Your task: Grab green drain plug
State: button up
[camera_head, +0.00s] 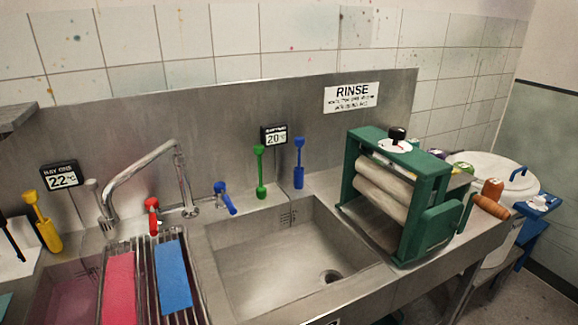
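A green long-handled piece (260,172), which looks like the green drain plug, stands upright on the ledge behind the sink, close to the steel backsplash. It has a rounded top, a thin stem and a thicker lower end. A similar blue piece (299,165) stands just to its right. The sink basin (270,262) in front of them is empty, with an open round drain hole (330,277) near its front right. My gripper is not in view.
A tap (140,172) with red and blue handles is left of the green piece. A rack (138,285) holds red and blue strips. A green wringer (408,190) stands right of the basin. A small temperature display (274,135) is behind the green piece.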

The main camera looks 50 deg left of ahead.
aim_at(259, 149)
jog(key=u, duration=0.8)
jog(key=i, duration=0.85)
jog(key=u, duration=1)
